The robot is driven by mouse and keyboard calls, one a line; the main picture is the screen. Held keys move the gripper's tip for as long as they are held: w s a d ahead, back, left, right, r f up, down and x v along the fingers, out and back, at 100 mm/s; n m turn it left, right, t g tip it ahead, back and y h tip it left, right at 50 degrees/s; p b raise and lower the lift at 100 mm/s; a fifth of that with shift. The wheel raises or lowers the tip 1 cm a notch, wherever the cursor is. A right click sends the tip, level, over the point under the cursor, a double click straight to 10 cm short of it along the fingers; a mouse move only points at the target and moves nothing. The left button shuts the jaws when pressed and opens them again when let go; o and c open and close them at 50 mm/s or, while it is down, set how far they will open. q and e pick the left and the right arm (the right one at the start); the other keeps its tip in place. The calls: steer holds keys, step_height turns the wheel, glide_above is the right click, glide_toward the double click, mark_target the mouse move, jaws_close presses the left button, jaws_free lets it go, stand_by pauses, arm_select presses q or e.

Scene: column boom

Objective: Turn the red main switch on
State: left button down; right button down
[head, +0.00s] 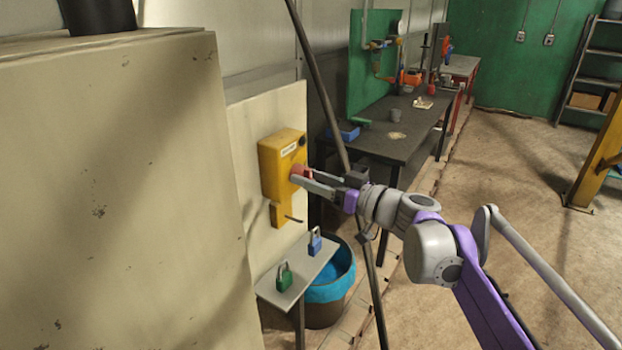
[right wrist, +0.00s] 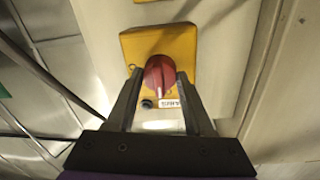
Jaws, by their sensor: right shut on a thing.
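The red main switch (head: 298,172) is a red knob on the front of a yellow box (head: 281,152) fixed to a pale panel. In the right wrist view the red knob (right wrist: 160,76) sits on the yellow plate (right wrist: 190,47), with a small white label and a dark round button by it. My right gripper (head: 300,178) reaches the knob from the right. In the right wrist view its two fingers (right wrist: 160,88) stand on either side of the knob and are shut on it. The fingers hide part of the plate. My left gripper is out of view.
A small shelf (head: 297,274) below the box holds a green padlock (head: 284,276) and a blue padlock (head: 314,241). A bin with a blue liner (head: 333,291) stands under it. A large beige cabinet (head: 120,200) fills the left. A dark workbench (head: 385,142) stands behind.

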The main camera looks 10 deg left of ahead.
steer(key=m+p, duration=0.2)
steer(key=m, duration=0.1)
steer(key=shift+r, duration=0.15)
steer(key=m+p, duration=0.2)
steer(key=m, duration=0.3)
steer(key=shift+m, duration=0.3)
steer(key=m+p, duration=0.1)
steer(key=m, duration=0.3)
steer(key=shift+g, duration=0.4)
steer(key=shift+m+p, duration=0.35)
steer(key=shift+m, duration=1.95)
steer(key=shift+c, duration=1.4)
jaws_free()
